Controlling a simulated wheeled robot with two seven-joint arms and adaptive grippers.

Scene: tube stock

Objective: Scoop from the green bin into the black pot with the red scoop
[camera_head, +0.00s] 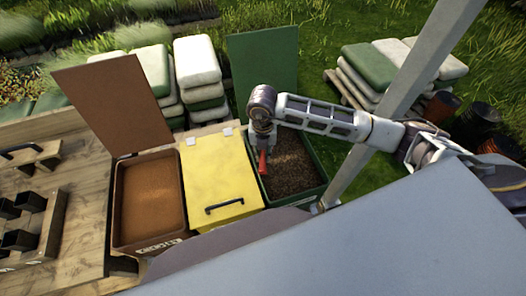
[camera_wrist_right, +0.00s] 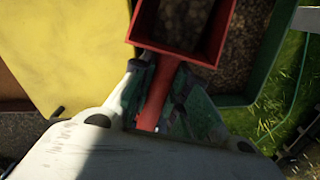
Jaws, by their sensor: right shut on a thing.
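The green bin (camera_head: 315,187) stands open with its green lid raised behind it, and dark brown granular material fills it. My right gripper (camera_head: 262,150) is over the left part of this bin. In the right wrist view my right gripper (camera_wrist_right: 155,100) is shut on the handle of the red scoop (camera_wrist_right: 166,52). The scoop's pan holds some dark material. The scoop also shows as a small red piece in the head view (camera_head: 263,163). Several small black pots (camera_head: 30,201) stand on the wooden bench at the left. My left gripper is not in view.
A shut yellow bin (camera_head: 220,178) adjoins the green bin on the left. Beyond it is an open brown bin (camera_head: 117,205) of orange-brown material. Stacked sacks (camera_head: 197,62) stand behind. A grey post (camera_head: 405,85) rises to the right of the green bin.

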